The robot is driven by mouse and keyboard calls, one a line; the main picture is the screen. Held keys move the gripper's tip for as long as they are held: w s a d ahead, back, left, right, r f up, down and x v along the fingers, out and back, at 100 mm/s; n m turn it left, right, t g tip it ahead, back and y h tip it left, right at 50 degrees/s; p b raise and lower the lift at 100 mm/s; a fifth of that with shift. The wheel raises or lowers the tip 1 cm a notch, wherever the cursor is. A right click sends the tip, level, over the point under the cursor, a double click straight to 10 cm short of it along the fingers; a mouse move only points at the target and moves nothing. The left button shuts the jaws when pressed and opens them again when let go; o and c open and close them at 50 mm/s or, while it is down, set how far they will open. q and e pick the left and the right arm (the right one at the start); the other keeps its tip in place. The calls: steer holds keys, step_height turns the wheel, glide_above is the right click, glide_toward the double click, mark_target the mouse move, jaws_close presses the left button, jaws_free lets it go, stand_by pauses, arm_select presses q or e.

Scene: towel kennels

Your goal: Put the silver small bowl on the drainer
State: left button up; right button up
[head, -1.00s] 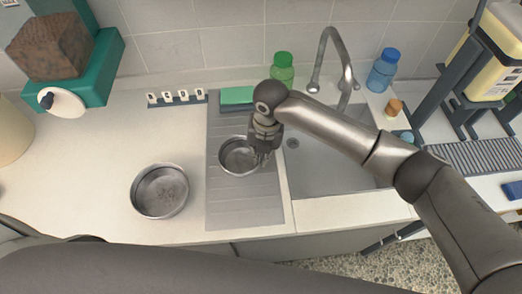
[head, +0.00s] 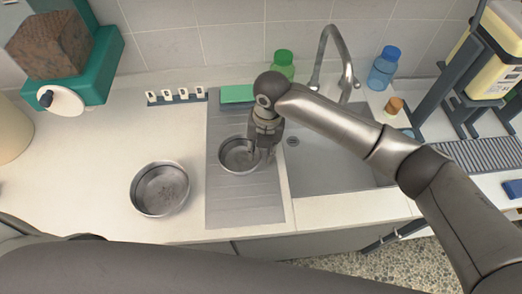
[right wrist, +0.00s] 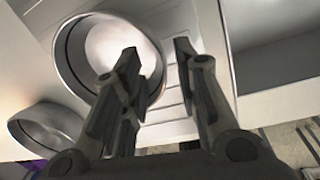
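The silver small bowl (head: 238,154) sits upright on the grey ribbed drainer (head: 245,205) beside the sink. My right gripper (head: 261,153) is at the bowl's right side, with its fingers apart. In the right wrist view, the gripper (right wrist: 160,52) is open. One finger overlaps the inside of the small bowl (right wrist: 95,45) and the other is outside it, with the rim between them. I cannot tell if either finger touches the rim. My left gripper is not in view.
A larger silver bowl (head: 160,188) stands on the counter (head: 95,160) left of the drainer. A green sponge (head: 238,94) lies at the drainer's back. The sink (head: 325,170), with a curved faucet (head: 345,60), is to the right. The drainer's front is clear.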

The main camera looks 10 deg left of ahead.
step_height(320, 180, up, 11)
steer(key=d+b, duration=0.1)
steer(key=shift+f+b, duration=0.2)
steer(key=shift+b, duration=0.2)
